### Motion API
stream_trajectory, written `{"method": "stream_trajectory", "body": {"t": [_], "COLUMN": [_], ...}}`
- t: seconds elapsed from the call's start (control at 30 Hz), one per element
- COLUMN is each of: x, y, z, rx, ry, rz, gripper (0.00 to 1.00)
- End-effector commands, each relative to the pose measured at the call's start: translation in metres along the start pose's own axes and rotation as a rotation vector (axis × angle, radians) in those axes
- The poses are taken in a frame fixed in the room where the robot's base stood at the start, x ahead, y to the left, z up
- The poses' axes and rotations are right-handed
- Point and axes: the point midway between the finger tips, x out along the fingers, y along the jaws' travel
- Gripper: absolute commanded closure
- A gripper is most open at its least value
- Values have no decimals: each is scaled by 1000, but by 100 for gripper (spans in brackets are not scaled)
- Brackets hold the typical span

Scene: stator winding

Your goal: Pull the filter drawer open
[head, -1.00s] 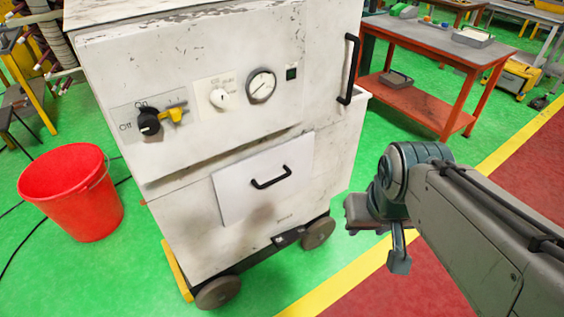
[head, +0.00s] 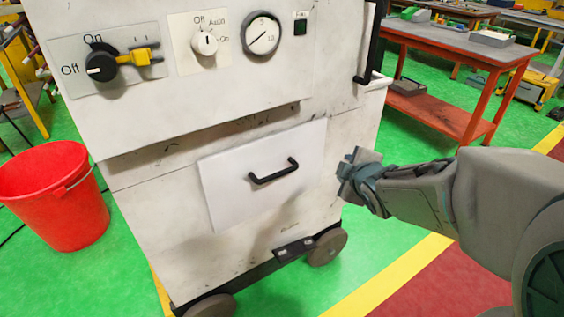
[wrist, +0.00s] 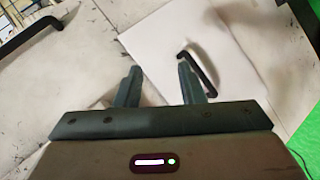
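The filter drawer (head: 235,195) is a white square front low on the white cabinet (head: 160,215), flush with it as far as I can see. Its black bar handle (head: 273,171) is in the middle of the drawer front; the handle also shows in the wrist view (wrist: 198,72). My gripper (head: 350,172) is to the right of the drawer in the head view, apart from the handle. In the wrist view my gripper (wrist: 158,80) has two fingers spread with a gap between them and nothing in it. The handle lies just beyond the right finger.
A red bucket (head: 52,200) stands on the green floor left of the cabinet. A red-framed workbench (head: 450,45) stands behind at the right. A tall black handle (head: 371,45) is on the cabinet's upper right. The cabinet has wheels (head: 327,248).

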Motion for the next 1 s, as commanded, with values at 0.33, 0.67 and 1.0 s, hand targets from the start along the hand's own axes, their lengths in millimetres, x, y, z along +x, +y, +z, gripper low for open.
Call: {"method": "stream_trajectory", "body": {"t": [0.33, 0.67, 1.0], "x": [80, 93, 148], "y": [-85, -104, -100], "z": [-30, -48, -81], "rx": [-442, -551, -550], "ry": [374, 498, 499], "rz": [154, 219, 218], "gripper": [64, 64, 64]}}
